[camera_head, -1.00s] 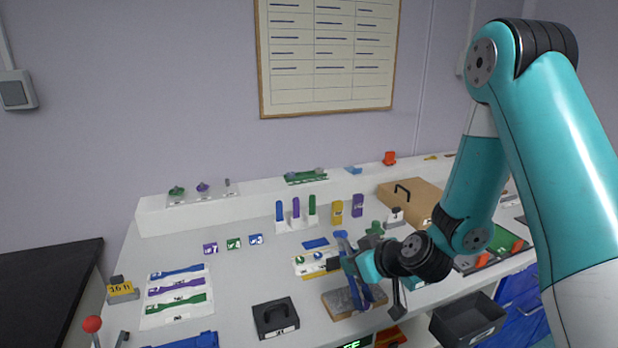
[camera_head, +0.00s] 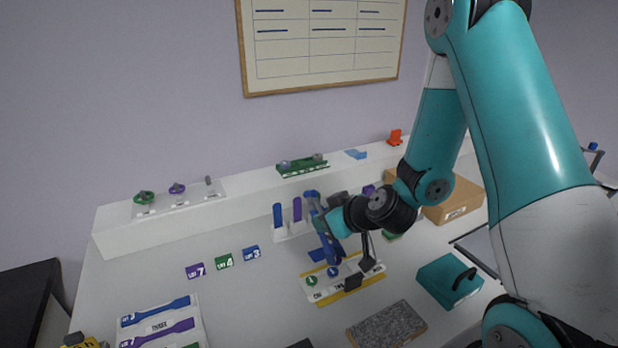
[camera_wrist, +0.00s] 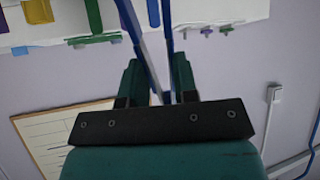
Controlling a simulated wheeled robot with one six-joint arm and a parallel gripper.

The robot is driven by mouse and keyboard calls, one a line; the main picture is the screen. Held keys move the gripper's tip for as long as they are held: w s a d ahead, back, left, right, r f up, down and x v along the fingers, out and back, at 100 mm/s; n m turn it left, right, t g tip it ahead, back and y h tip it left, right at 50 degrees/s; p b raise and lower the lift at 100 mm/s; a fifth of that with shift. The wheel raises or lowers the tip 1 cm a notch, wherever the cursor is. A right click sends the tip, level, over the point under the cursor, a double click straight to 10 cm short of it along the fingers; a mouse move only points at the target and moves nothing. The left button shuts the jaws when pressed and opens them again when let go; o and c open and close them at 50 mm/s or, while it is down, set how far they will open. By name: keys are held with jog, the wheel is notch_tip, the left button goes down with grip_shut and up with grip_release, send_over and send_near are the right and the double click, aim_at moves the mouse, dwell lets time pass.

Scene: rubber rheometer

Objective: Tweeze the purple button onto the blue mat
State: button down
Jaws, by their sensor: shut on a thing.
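My gripper (camera_head: 337,222) is shut on blue tweezers (camera_head: 322,232), which point downward. The wrist view shows the tweezers' two blue arms (camera_wrist: 154,35) between the green fingers of my gripper (camera_wrist: 156,85). Their lower end appears over the card with numbered spots (camera_head: 352,283); I cannot tell whether it touches. A green button (camera_head: 311,281) and a blue button (camera_head: 332,271) lie on this card. I cannot make out the purple button; part of the card is covered by dark parts in front. A flat blue piece, seemingly the blue mat (camera_head: 317,255), lies behind the card, partly hidden by the tweezers.
A grey speckled block (camera_head: 388,326) lies in front of the card, with a teal handled box (camera_head: 448,280) to its right. Purple, green and blue number tags (camera_head: 223,261) lie left. Upright sticks (camera_head: 297,209) stand behind, before a white shelf (camera_head: 240,184).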

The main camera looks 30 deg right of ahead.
jog(key=shift+d, duration=0.15)
jog(key=w+d+r+n+y, duration=0.1)
jog(key=w+n, duration=0.1)
jog(key=w, duration=0.3)
jog(key=w+d+r+n+g+y, duration=0.1)
jog(key=w+y, duration=0.1)
jog(key=w, duration=0.3)
jog(key=shift+w+d+r+n+g, duration=0.25)
jog(key=shift+d+r+n+g, duration=0.05)
jog(key=shift+r+n, duration=0.1)
notch_tip(320, 180, down, 9)
jog(key=b, duration=0.4)
jog(key=shift+b, duration=0.3)
jog(key=c, duration=1.3)
grip_release()
jog(key=shift+c, duration=0.2)
